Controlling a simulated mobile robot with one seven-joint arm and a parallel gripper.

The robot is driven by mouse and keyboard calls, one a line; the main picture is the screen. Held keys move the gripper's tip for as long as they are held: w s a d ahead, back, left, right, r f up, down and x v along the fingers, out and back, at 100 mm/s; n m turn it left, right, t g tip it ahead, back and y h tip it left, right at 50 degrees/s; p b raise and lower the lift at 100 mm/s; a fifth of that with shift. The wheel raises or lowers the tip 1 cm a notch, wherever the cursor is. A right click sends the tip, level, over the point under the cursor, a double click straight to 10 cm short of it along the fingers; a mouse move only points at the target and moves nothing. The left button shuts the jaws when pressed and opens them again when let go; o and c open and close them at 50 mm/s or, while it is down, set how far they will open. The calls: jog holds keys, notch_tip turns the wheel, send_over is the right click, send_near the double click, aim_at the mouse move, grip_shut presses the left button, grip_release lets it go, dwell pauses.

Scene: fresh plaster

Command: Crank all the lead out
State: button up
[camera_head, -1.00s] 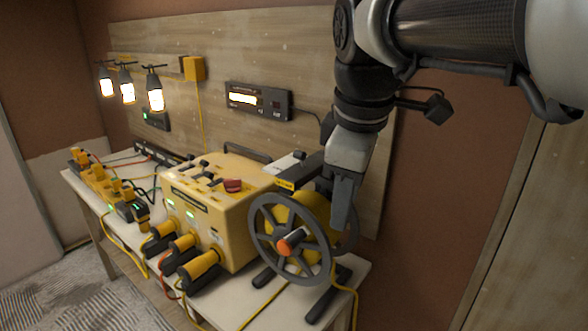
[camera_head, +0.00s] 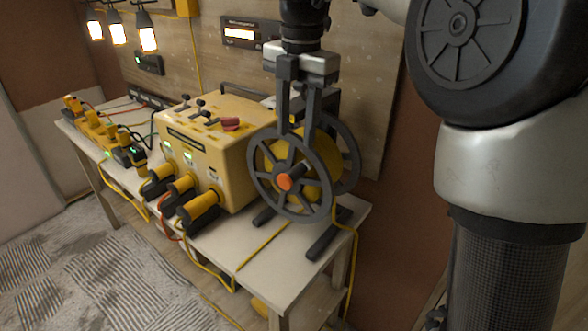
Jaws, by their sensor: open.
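The cable reel stands at the right end of the bench, with a dark spoked wheel (camera_head: 262,182) facing me and a yellow drum (camera_head: 318,185) behind it. An orange-tipped crank knob (camera_head: 285,182) sticks out near the wheel's middle. A yellow lead (camera_head: 262,246) runs over the bench from the reel area and hangs past the edge. My gripper (camera_head: 298,138) points down at the top of the reel, its two fingers apart. The fingers overlap the wheel's upper rim in the picture; I cannot tell whether they touch it.
A yellow power box (camera_head: 232,158) with plugged-in yellow connectors (camera_head: 200,208) stands left of the reel. Chargers (camera_head: 95,125) line the bench's left end. A display unit (camera_head: 245,33) and lit lamps (camera_head: 148,38) are at the wall. Floor in front is open.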

aim_at(294, 170)
jog(key=f, duration=0.6)
jog(key=f+b, duration=0.1)
jog(key=f, duration=0.3)
jog(key=shift+w+a, duration=0.2)
jog(key=shift+a, duration=0.05)
jog(key=shift+c, duration=0.2)
jog(key=shift+r, duration=0.1)
grip_shut()
